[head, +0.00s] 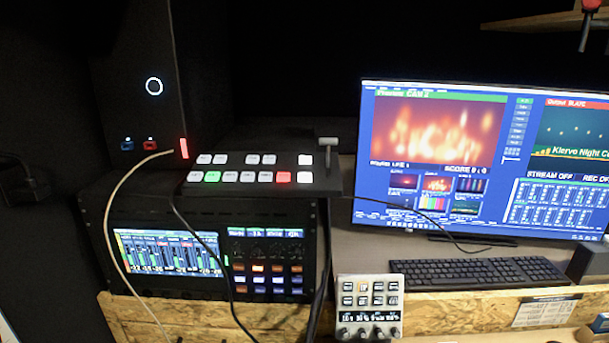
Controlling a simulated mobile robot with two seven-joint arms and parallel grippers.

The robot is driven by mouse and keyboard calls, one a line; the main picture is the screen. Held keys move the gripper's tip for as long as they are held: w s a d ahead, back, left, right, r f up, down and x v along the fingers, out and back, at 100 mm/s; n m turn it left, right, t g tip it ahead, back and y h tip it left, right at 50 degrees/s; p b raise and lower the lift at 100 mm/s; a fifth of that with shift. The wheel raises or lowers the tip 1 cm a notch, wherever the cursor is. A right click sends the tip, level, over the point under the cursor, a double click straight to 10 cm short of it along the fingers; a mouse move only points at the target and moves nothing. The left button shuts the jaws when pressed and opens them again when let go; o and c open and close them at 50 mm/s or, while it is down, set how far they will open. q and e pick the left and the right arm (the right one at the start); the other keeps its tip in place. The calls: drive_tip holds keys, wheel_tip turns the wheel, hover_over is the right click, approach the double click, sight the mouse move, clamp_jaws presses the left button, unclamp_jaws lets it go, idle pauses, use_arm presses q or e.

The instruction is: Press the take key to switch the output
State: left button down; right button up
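The switcher panel (240,187), a black sloped desk unit, sits on top of the black rack at the middle left. It has two rows of square keys, most lit white. In the lower row one key glows green (213,177) and another glows red (284,177). Two white keys, an upper one (305,160) and a lower one (305,177), stand apart at the right end, near a grey lever (327,150). The key labels are too small to read, so I cannot tell which is the take key. Neither of my grippers is in view.
The monitor (432,215) at the right shows a green-headed preview and a red-headed output. A keyboard (485,273) and a small control pad (369,305) lie in front. A black tower (140,75) stands behind the panel. Cables (128,180) run down the rack front.

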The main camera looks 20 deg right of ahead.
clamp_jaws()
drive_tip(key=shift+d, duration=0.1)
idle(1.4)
